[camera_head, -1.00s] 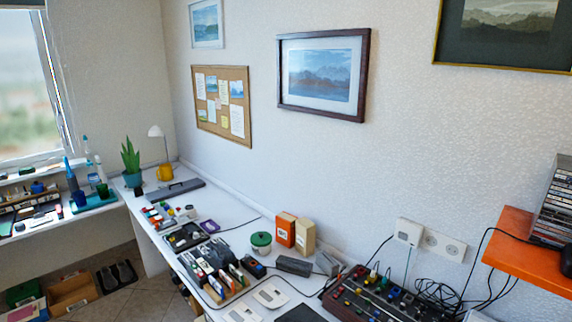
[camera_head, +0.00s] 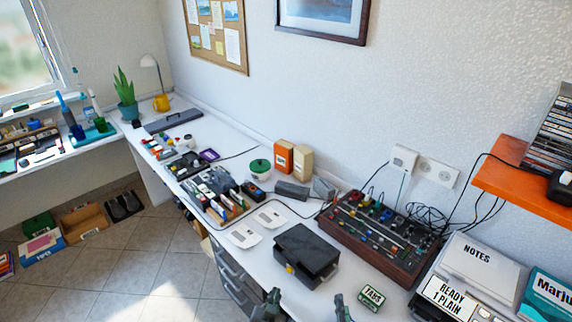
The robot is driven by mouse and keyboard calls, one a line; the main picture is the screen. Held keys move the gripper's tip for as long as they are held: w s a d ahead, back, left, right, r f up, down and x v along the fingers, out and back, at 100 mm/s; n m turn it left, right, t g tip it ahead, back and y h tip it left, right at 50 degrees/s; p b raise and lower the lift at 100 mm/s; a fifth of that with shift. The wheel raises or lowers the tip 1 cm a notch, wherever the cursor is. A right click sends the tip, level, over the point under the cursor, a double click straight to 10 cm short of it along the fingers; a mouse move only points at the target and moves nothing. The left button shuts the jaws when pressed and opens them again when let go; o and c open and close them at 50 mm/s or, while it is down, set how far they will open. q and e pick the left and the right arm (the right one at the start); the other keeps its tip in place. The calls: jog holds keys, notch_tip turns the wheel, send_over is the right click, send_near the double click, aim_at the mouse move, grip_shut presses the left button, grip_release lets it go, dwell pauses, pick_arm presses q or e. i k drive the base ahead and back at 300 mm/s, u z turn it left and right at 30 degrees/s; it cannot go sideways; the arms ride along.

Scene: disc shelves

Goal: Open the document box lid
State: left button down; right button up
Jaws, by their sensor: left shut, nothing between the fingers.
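A black lidded box (camera_head: 308,253) with a small yellow mark on its front stands near the front edge of the white desk, its lid down. I cannot tell for certain which of the two is the document box. My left gripper (camera_head: 271,294) is shut and empty at the bottom edge, in front of the black box and apart from it. My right gripper (camera_head: 340,299) is at the bottom edge, right of the left one; its fingers are too small to read.
A brown mixer panel (camera_head: 382,230) with knobs and cables stands behind the black box. A small green TABS box (camera_head: 371,298) lies near my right gripper. White flat devices (camera_head: 244,235) lie left of the black box. An orange shelf (camera_head: 510,175) juts out at the right.

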aim_at(299, 244)
jog(key=k, duration=0.95)
jog(key=u, duration=0.05)
